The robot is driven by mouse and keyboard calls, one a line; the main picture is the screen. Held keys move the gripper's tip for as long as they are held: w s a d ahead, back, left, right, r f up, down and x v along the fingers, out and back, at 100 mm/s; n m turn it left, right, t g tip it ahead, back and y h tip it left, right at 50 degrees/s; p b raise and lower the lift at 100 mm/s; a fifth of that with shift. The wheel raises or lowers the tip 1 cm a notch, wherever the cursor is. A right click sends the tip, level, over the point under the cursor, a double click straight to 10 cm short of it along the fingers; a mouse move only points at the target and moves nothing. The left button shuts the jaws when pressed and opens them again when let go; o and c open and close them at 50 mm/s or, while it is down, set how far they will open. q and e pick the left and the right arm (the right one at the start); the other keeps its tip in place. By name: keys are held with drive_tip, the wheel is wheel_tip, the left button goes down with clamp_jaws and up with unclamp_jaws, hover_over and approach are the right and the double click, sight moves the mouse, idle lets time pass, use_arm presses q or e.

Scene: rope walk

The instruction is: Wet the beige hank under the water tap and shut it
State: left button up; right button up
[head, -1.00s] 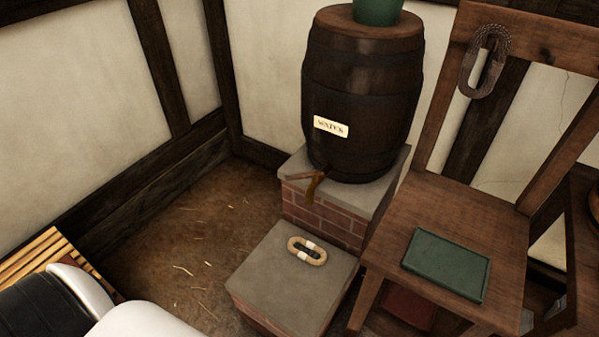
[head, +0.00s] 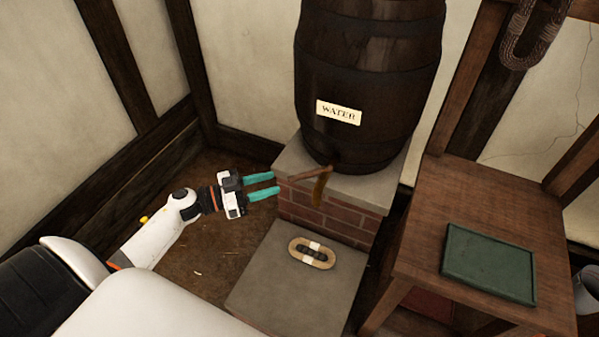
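The dark wooden water barrel (head: 368,75) stands on a brick plinth, with a "WATER" label. Its tap (head: 319,186) sticks out low at the front, with a wooden handle (head: 303,174) pointing left. I see no clear stream of water. The beige hank (head: 327,265), an oval coil with white bands, lies flat on the stone slab below the tap. Whether it is wet I cannot tell. My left gripper (head: 276,183) is open and empty, its two teal fingers apart, just left of the tap handle. My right gripper is not in view.
A wooden chair holds a green tray (head: 490,263) on its seat (head: 422,215). A grey-brown coil (head: 530,35) hangs on its back. The brick plinth (head: 330,219) stands close behind my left fingers. The floor left of the slab (head: 265,285) is clear.

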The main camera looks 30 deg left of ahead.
sight(288, 178)
use_arm(q)
drive_tip(key=x, duration=0.8)
drive_tip(key=shift+a+f, duration=0.1)
drive_tip(key=shift+a, duration=0.05)
drive_tip(key=shift+w+d, duration=0.35)
drive_tip(key=shift+w, duration=0.15)
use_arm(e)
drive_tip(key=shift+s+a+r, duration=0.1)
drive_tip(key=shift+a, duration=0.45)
use_arm(q)
clamp_jaws()
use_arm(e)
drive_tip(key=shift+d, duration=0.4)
